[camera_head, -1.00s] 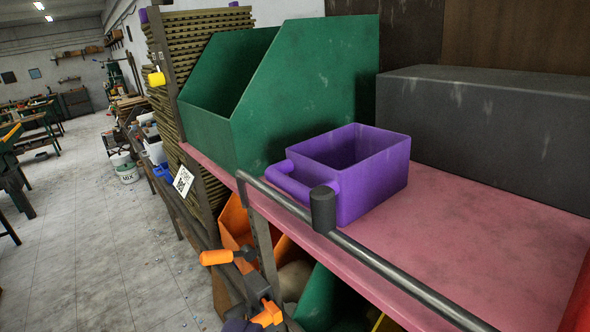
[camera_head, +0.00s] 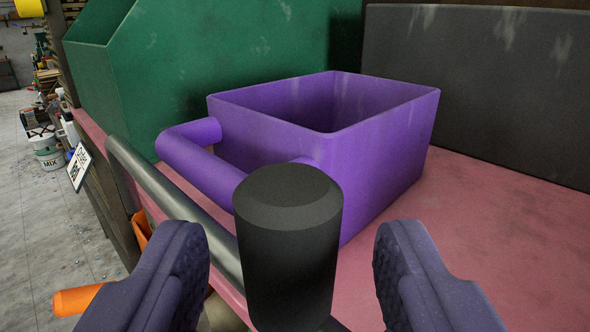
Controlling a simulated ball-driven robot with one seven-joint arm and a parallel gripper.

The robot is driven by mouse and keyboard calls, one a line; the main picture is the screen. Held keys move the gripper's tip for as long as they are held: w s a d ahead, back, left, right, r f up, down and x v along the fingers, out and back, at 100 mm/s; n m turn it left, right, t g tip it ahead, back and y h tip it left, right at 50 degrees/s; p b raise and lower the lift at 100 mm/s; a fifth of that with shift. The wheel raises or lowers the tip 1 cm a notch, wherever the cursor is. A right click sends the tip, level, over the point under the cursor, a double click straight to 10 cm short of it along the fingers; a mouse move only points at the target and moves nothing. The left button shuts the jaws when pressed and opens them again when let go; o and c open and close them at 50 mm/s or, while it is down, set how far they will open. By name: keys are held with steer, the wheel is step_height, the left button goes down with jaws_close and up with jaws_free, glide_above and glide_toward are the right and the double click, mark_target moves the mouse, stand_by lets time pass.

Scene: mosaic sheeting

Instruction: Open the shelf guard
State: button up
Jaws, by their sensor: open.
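The shelf guard is a dark grey metal bar (camera_head: 165,205) along the front edge of the pink shelf (camera_head: 500,225). A black cylindrical knob (camera_head: 290,250) stands upright by the bar. My gripper (camera_head: 292,250) is open, with one dark purple finger on each side of the knob and a visible gap on both sides.
A green bin (camera_head: 200,75) stands behind the purple box at left, and a large grey block (camera_head: 490,90) at the back right. A white tag (camera_head: 78,167) hangs at the shelf's left end. An orange handle (camera_head: 75,300) shows low at left. The pink shelf is bare at right.

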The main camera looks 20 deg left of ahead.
steer(key=shift+x, duration=1.45)
steer(key=shift+c, duration=0.2)
jaws_close()
steer(key=shift+a, duration=0.1)
